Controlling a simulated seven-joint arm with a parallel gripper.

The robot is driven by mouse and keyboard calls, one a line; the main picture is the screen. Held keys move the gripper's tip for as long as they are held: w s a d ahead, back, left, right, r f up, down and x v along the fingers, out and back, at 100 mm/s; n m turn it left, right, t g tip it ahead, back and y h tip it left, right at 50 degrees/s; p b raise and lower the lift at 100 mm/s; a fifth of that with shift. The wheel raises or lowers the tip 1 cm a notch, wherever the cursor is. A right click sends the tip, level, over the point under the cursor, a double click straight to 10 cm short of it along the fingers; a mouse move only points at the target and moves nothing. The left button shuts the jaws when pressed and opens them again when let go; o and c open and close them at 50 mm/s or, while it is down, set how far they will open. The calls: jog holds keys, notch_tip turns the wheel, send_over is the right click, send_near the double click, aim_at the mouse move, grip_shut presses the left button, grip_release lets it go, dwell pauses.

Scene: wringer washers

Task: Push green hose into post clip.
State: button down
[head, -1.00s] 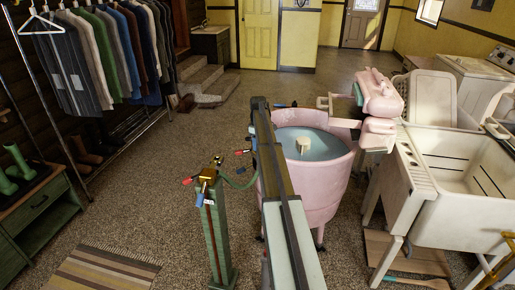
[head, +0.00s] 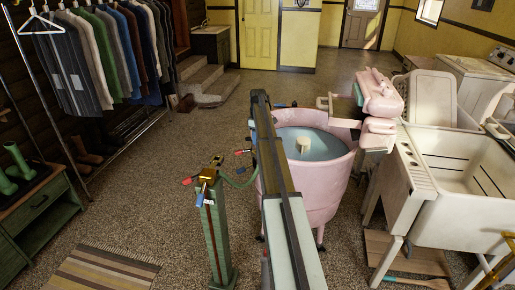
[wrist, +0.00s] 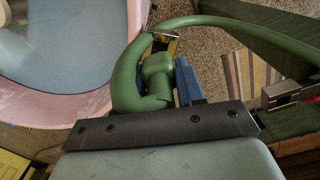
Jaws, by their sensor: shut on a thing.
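The green hose (wrist: 128,75) fills the middle of the wrist view, bent close in front of the dark gripper body and arching away to the right. My gripper (wrist: 168,78), with a blue finger showing beside the hose, is shut on it. The green post (head: 216,235) stands left of the arm with brass fittings on top. Its clip cannot be made out clearly. A metal fitting (wrist: 281,94) with a red part is at the right of the wrist view.
The pink washer tub (head: 320,200) holds bluish water and stands just right of my arm. A white sink (head: 465,210) is farther right. A clothes rack is at the left, and a striped rug (head: 100,270) lies left of the post. Floor behind the post is clear.

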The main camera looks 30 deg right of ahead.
jog(key=w+a+r+n, duration=0.1)
jog(key=w+a+r, duration=0.15)
jog(key=a, duration=0.55)
jog(key=w+a+r+n, duration=0.1)
jog(key=w+a+r, duration=0.15)
jog(key=a, duration=0.55)
jog(key=s+a+r, duration=0.3)
jog(key=s+a, duration=0.1)
jog(key=a, duration=0.2)
jog(key=shift+s+r+g, duration=0.35)
jog(key=shift+r+g, duration=0.05)
jog(key=shift+f, duration=0.2)
jog(key=shift+d+f, duration=0.1)
jog(key=shift+f, duration=2.85)
jog(key=shift+f, duration=1.3)
dwell(1.0)
